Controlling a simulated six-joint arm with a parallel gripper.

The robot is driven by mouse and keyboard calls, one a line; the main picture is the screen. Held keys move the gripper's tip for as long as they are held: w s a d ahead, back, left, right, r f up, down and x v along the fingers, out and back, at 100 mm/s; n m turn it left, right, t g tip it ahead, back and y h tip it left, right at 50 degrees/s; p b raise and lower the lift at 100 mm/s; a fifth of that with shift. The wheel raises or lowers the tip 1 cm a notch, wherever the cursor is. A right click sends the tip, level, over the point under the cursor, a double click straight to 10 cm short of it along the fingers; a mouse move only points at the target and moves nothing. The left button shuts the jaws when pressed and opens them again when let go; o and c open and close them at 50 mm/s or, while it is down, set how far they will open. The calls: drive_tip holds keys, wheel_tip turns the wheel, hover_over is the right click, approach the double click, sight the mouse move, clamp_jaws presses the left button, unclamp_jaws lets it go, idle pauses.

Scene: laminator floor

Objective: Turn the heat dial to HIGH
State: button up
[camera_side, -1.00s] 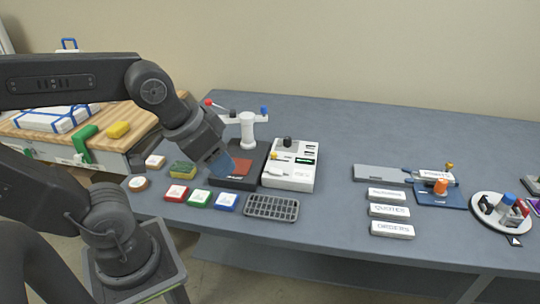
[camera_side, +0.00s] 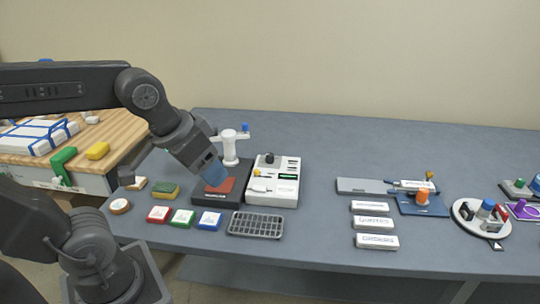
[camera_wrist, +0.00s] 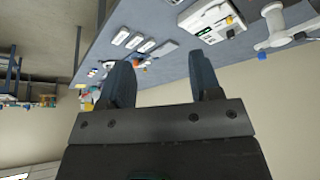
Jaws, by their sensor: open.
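A white machine (camera_side: 272,184) with a dark display and slots stands at mid-table in the side view. A black knob (camera_side: 269,158) stands at its back left and a small yellow part (camera_side: 257,172) on its left side. I cannot tell which is the heat dial, nor read any setting. The white machine also shows at the top of the wrist view (camera_wrist: 208,22). My gripper (camera_side: 216,176) is left of the machine, above or near a black press with a red pad (camera_side: 222,187). In the wrist view the two fingers (camera_wrist: 160,68) are apart with nothing between them.
A white post with arms (camera_side: 230,150) stands behind the press. Red, green and blue blocks (camera_side: 183,218) and a dark grid tray (camera_side: 256,224) lie in front. Labelled white bars (camera_side: 374,223) and a round tray (camera_side: 482,220) are further right. The table between machine and bars is clear.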

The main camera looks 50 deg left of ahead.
drive_tip(key=w+a+r+n+g, duration=0.1)
drive_tip(key=w+a+r+n, duration=0.15)
drive_tip(key=w, duration=0.35)
drive_tip(key=w+a+r+n+g, duration=0.1)
drive_tip(key=w+a+r+n, duration=0.1)
drive_tip(key=w+n, duration=0.35)
drive_tip(key=n+g, duration=0.3)
drive_tip(key=n, duration=1)
hover_over(270, 154)
wheel_tip(270, 154, down, 14)
wheel_tip(270, 154, down, 14)
drive_tip(key=shift+r, duration=0.25)
drive_tip(key=shift+c, duration=0.5)
drive_tip(key=c, duration=0.8)
drive_tip(key=shift+c, duration=0.2)
